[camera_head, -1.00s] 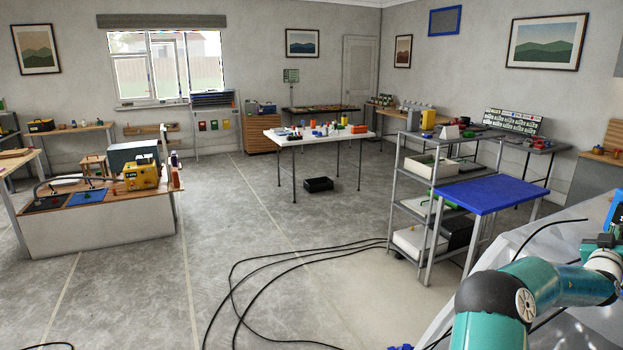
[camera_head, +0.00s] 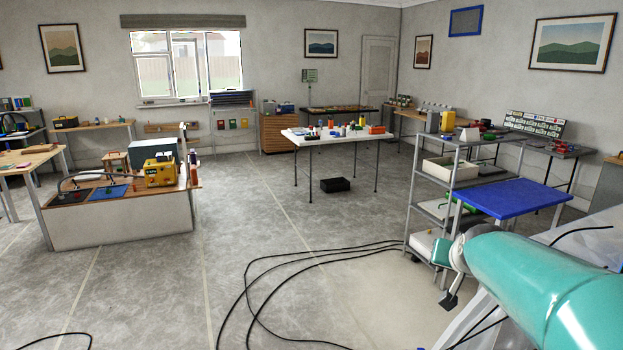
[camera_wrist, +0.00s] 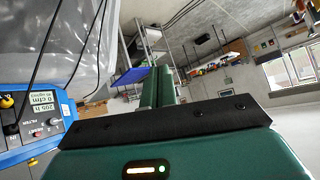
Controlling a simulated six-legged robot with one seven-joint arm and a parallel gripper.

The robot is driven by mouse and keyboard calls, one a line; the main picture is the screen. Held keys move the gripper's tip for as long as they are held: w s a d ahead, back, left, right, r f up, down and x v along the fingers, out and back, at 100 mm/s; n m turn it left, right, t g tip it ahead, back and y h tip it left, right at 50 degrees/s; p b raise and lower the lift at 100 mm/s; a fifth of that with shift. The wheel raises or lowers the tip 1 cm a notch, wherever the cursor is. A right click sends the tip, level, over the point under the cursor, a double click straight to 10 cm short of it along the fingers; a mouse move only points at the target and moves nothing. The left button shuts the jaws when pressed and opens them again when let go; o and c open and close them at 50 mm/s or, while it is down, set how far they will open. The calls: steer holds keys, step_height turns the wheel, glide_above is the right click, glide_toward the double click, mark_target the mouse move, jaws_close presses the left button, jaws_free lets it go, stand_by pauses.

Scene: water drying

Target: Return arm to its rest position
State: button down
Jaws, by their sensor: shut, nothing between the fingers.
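My gripper (camera_wrist: 158,88) shows in the wrist view, its two dark green fingers side by side and closed with nothing between them. The wrist view looks out past it, tilted, over the room. In the head view my teal arm fills the lower right, with a pale joint at its far end. I cannot make out the finger state there.
A blue device with a display (camera_wrist: 45,110) and clear plastic sheeting (camera_wrist: 60,45) lie close beside my gripper. A blue-topped table (camera_head: 500,199) and a grey shelf rack (camera_head: 412,211) stand near my arm. Black cables (camera_head: 255,285) cross the floor; the middle floor is open.

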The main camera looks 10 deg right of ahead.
steer(key=s+a+f+n+g+y, duration=0.1)
steer(key=s+a+f+n+y, duration=0.1)
steer(key=s+a, duration=0.7)
steer(key=s+a+f+n+g+y, duration=0.2)
steer(key=s+a+n, duration=0.3)
steer(key=s+a, duration=0.4)
steer(key=a+f, duration=0.1)
steer(key=a, duration=0.6)
steer(key=shift+s+a, duration=0.2)
steer(key=shift+s, duration=0.2)
steer(key=shift+d, duration=0.15)
